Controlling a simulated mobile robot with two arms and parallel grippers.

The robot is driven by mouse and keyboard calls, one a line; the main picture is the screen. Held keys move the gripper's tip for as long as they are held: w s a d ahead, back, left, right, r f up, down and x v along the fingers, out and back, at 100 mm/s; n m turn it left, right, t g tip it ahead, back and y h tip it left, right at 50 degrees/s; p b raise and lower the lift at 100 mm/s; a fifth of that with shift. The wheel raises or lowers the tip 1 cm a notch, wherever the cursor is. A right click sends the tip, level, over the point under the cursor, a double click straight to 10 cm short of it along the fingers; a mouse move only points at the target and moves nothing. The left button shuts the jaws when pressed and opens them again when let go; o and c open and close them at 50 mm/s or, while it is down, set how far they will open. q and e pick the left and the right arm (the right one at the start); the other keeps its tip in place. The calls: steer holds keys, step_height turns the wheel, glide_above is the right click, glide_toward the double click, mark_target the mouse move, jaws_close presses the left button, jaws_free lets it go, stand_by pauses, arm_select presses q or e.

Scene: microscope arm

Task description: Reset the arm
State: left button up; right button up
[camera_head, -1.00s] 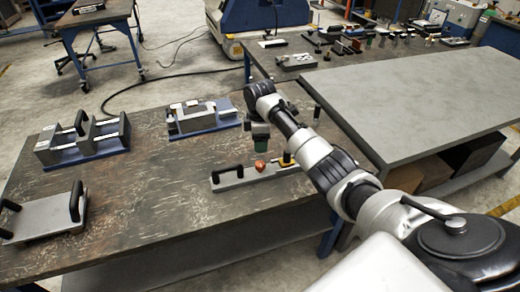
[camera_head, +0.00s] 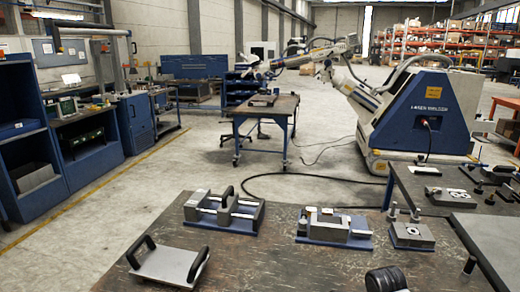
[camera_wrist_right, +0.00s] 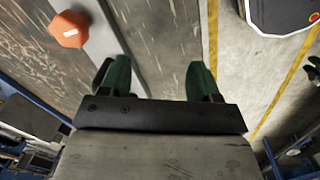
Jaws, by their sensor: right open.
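A jointed arm (camera_head: 300,60) reaches left from the blue and white laser welder (camera_head: 412,118) at the back in the head view. I cannot tell whether this is the task's arm. My right gripper (camera_wrist_right: 159,80) shows in the right wrist view with two green fingers apart and nothing between them. An orange-red hexagonal knob (camera_wrist_right: 70,29) lies to the upper left of the fingers, by a pale metal bar (camera_wrist_right: 118,45). A dark ribbed part of my right arm shows at the bottom of the head view. My left gripper is not in view.
A worn workbench (camera_head: 250,262) carries a plate with black handles (camera_head: 170,266), a blue-based clamp fixture (camera_head: 222,212) and another fixture (camera_head: 333,228). A wheeled table (camera_head: 262,116) stands behind. A black cable (camera_head: 310,174) crosses the open floor.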

steer(key=s+a+f+m+t, duration=0.15)
steer(key=s+a, duration=0.25)
steer(key=s, duration=0.4)
steer(key=s+a+f+m, duration=0.2)
steer(key=s+a, duration=0.2)
steer(key=s, duration=0.4)
steer(key=s+a+r+m+t, duration=0.15)
steer(key=s+r+m, duration=0.45)
steer(key=s, duration=0.7)
step_height(320, 180, down, 27)
steer(key=s+g, duration=0.1)
steer(key=s, duration=0.1)
steer(key=s+d+f+n+g, duration=0.1)
steer(key=s+d+f, duration=0.2)
steer(key=s+f, duration=1.2)
steer(key=shift+g+b, duration=0.3)
